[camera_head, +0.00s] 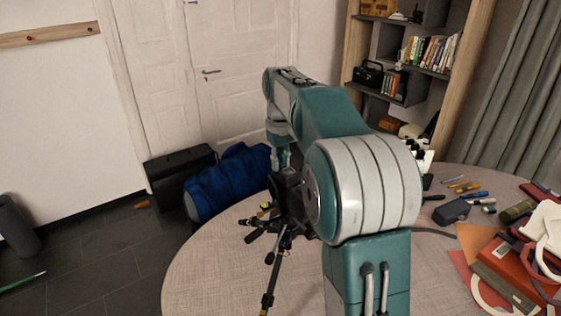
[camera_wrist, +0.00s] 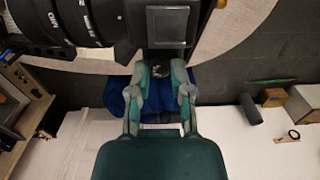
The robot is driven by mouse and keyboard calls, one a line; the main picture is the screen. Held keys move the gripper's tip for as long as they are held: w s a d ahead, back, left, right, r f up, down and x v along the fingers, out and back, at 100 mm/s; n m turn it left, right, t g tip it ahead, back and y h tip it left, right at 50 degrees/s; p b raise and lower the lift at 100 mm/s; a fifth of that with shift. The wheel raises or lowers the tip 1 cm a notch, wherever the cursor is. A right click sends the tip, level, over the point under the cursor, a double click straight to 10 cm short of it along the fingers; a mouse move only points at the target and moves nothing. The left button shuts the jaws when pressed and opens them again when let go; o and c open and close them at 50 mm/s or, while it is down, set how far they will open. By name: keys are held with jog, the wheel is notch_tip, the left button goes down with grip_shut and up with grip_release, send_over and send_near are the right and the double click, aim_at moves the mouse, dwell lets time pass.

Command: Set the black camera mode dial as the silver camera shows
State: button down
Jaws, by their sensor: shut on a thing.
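The black camera (camera_head: 290,196) stands on a tripod (camera_head: 269,270) at the table, partly hidden by my arm in the head view. In the wrist view its lens (camera_wrist: 75,20) fills the upper left, and its dark body (camera_wrist: 168,28) is at the top middle. My gripper (camera_wrist: 161,72) reaches to the body's edge. Its fingertips are closed around a small dark round part, which looks like the mode dial (camera_wrist: 161,69). The dial's markings cannot be read. I cannot make out the silver camera in either view.
The round table (camera_head: 200,270) holds pens (camera_head: 465,187), a dark pouch (camera_head: 452,211) and piled papers and books at the right. A blue bag (camera_head: 228,182) and a black case (camera_head: 180,172) stand on the floor behind. A shelf (camera_head: 405,70) stands at the back right.

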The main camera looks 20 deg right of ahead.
jog(key=shift+f, duration=0.1)
jog(key=shift+n, duration=2.7)
jog(key=c, duration=0.5)
grip_release()
jog(key=shift+c, duration=0.2)
